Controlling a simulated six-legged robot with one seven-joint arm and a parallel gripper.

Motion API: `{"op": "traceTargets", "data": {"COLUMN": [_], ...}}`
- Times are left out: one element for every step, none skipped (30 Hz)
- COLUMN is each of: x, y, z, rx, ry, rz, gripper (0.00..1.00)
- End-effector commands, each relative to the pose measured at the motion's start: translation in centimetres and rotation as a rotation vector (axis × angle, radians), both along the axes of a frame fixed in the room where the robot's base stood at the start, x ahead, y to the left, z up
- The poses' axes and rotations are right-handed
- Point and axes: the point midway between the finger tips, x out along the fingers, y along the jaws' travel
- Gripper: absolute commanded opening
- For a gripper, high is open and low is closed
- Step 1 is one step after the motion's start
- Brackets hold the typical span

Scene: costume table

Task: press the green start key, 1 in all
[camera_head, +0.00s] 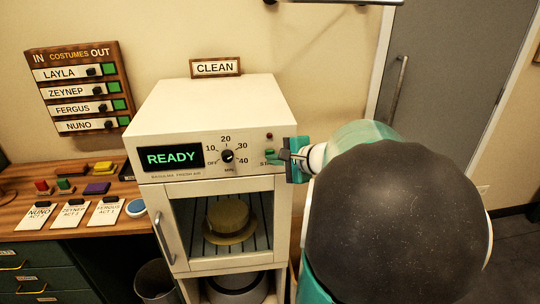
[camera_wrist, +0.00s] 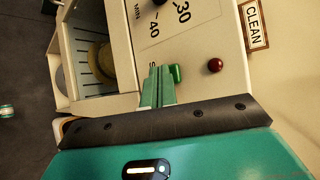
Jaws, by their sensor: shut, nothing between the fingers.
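The green start key (camera_wrist: 177,73) is on the front panel of the white cabinet (camera_head: 210,108), below a dark red lamp (camera_wrist: 215,65). In the head view the key (camera_head: 270,153) is partly covered by my gripper (camera_head: 283,155). In the wrist view my gripper (camera_wrist: 155,72) is shut and empty, its green fingers reaching to the panel right beside the key. I cannot tell whether the fingertips touch it. The display (camera_head: 175,157) reads READY in green. The dial (camera_head: 227,156) sits between the display and the key.
A brown hat (camera_head: 228,215) sits behind the cabinet's glass door. A CLEAN sign (camera_head: 215,67) stands on the cabinet top. A costume board (camera_head: 80,88) hangs on the left wall, above a wooden table (camera_head: 100,176) with cards and coloured blocks. A grey door (camera_head: 440,70) is at the right.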

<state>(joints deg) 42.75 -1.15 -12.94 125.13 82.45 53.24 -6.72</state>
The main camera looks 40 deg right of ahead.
Motion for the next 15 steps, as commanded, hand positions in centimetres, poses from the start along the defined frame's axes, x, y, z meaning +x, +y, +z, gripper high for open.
{"op": "traceTargets", "data": {"x": [0.06,0.08,0.12,0.15,0.18,0.22,0.24,0.26,0.3,0.33,0.36,0.39,0.42,0.44,0.48], "y": [-0.04,-0.07,-0.09,-0.11,-0.12,-0.16,-0.18,-0.19,-0.22,-0.24,-0.25,-0.29,-0.31,-0.33,-0.35], "z": [-0.01,0.0,0.0,0.01,0.0,0.01,0.0,0.01,0.0,-0.01,0.0,-0.01,-0.02,-0.02,-0.02], "rx": [0.0,0.0,0.0,0.0,0.0,0.0,0.0,0.0,0.0,0.0,0.0,0.0,0.0,0.0,0.0], "ry": [0.0,0.0,0.0,0.0,0.0,0.0,0.0,0.0,0.0,0.0,0.0,0.0,0.0,0.0,0.0], "rz": [0.0,0.0,0.0,0.0,0.0,0.0,0.0,0.0,0.0,0.0,0.0,0.0,0.0,0.0,0.0], "gripper": [0.0,0.0,0.0,0.0,0.0,0.0,0.0,0.0,0.0,0.0,0.0,0.0,0.0,0.0,0.0]}}
